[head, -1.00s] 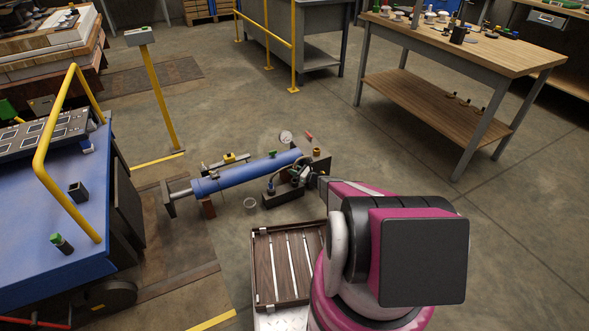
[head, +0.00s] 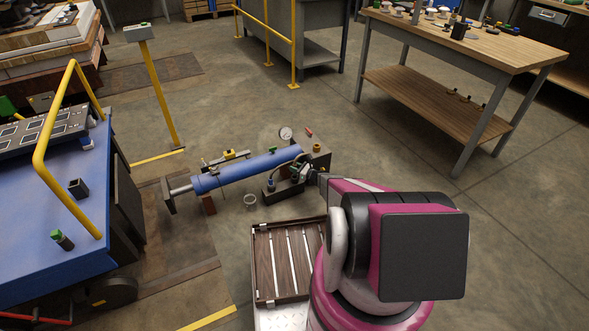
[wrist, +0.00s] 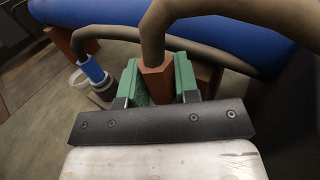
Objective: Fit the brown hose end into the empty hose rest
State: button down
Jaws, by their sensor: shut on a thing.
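My gripper (wrist: 160,92) has green fingers shut on the brown hose end (wrist: 156,84), a hexagonal fitting on a tan hose (wrist: 153,35). The hose rises from the fitting and arches out of the top of the wrist view. Another hose end with a blue collar (wrist: 92,70) stands to the left of my gripper. In the head view my gripper (head: 302,174) is small, at the right end of the blue cylinder (head: 240,172), above a low dark block (head: 284,192). I cannot make out the empty hose rest in either view.
The blue cylinder lies close behind the fingers in the wrist view (wrist: 215,25). A pale cup (head: 250,200) stands on the floor to the left. A gauge (head: 286,133) is behind the cylinder. A slatted tray (head: 256,265) lies in front. Open floor lies to the right.

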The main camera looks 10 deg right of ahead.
jog(key=shift+f, duration=1.85)
dwell(0.6)
jog(key=shift+f, duration=0.2)
jog(key=shift+s+f, duration=0.1)
jog(key=shift+f, duration=0.25)
jog(key=c, duration=0.8)
grip_release()
jog(key=shift+s+f, duration=0.1)
jog(key=shift+f, duration=0.1)
jog(key=r, duration=1.4)
jog(key=shift+s+d+r, duration=0.1)
jog(key=shift+s+r, duration=0.1)
jog(key=shift+r, duration=0.15)
jog(key=shift+y, duration=0.3)
jog(key=s+r, duration=0.2)
jog(key=r, duration=0.4)
jog(key=s+r, duration=0.2)
jog(key=r, duration=0.5)
jog(key=s+d+r, duration=0.1)
jog(key=s+r, duration=0.1)
jog(key=r, duration=0.5)
jog(key=shift+s, duration=0.1)
